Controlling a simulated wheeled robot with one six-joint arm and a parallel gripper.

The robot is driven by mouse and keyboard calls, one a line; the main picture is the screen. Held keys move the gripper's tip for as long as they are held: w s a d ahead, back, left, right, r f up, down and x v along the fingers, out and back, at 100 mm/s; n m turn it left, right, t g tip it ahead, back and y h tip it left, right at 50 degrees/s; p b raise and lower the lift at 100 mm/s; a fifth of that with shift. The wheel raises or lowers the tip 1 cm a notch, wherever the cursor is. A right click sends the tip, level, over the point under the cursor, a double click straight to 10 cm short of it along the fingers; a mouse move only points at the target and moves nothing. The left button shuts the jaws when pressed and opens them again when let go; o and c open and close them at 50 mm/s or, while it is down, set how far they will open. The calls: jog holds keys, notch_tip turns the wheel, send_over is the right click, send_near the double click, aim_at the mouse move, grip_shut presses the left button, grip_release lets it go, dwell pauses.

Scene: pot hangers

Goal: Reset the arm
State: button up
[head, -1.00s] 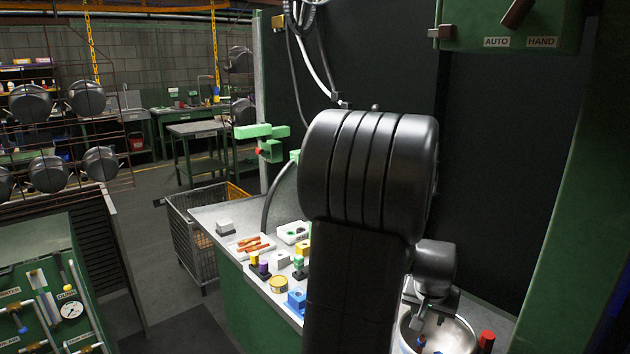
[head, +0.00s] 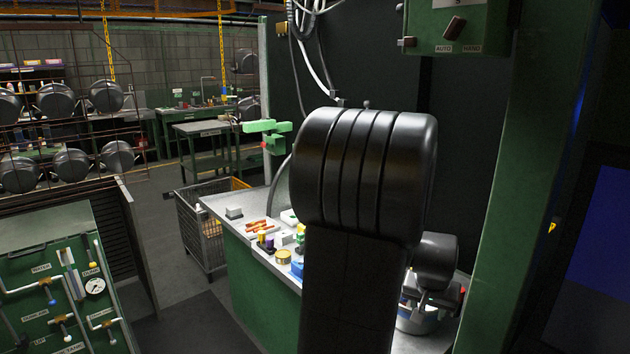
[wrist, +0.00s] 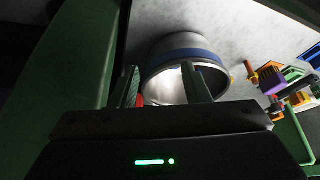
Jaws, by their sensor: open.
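My gripper (wrist: 163,86) is open in the wrist view, with its two fingers apart and nothing visible gripped between them. A round metal pot with a blue band (wrist: 182,48) stands just beyond the fingers, its mouth partly covered by the right finger. I cannot tell whether the fingertips touch it or are above its rim. In the head view the pot (head: 418,322) stands at the right end of the bench, partly hidden by my arm. My arm stands upright in the middle of the head view and hides most of the gripper.
The grey-topped green bench (head: 238,238) holds several small items, including a yellow tin (head: 283,257). A wire cart (head: 193,238) stands at its left. A green post (head: 520,180) and a control box (head: 463,25) are at right. A valve panel (head: 60,290) is at lower left.

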jog(key=shift+n, duration=0.4)
jog(key=w+a, duration=0.1)
jog(key=w+a+f, duration=0.1)
jog(key=a+f, duration=0.1)
jog(key=a, duration=0.1)
jog(key=shift+w+f, duration=0.25)
jog(key=shift+w, duration=0.15)
jog(key=shift+a, duration=0.15)
